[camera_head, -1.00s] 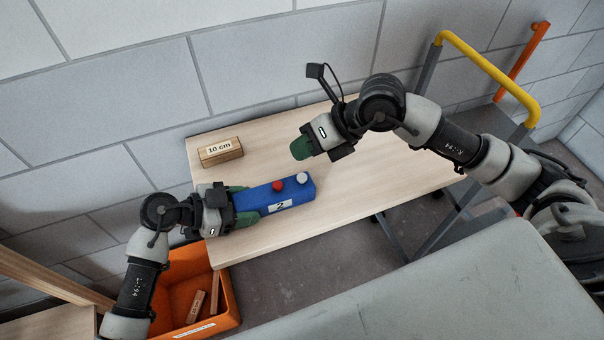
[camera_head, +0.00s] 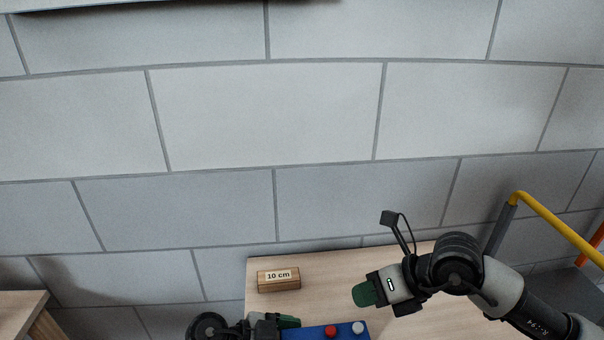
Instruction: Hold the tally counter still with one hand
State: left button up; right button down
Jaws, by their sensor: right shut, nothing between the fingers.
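The tally counter (camera_head: 308,333), a blue box with a red button (camera_head: 331,332) and a white button (camera_head: 358,328) on top, lies on the table at the bottom edge of the head view. Its lower part and number label are cut off. My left gripper (camera_head: 287,322) is at the counter's left end, with one green finger along its far side; the other finger is out of the picture. It appears shut on the counter. My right gripper (camera_head: 363,294) is shut and empty, above the table and behind the counter's right end, apart from it.
A wooden block marked 10 cm (camera_head: 278,281) lies near the table's back left. The pale wooden table (camera_head: 330,265) is against a grey block wall (camera_head: 270,120). A yellow rail (camera_head: 555,222) stands at the right. A wooden surface (camera_head: 18,310) shows at the lower left.

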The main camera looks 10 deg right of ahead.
pick_arm(q)
jog(key=shift+a, duration=0.1)
jog(key=v, duration=1.2)
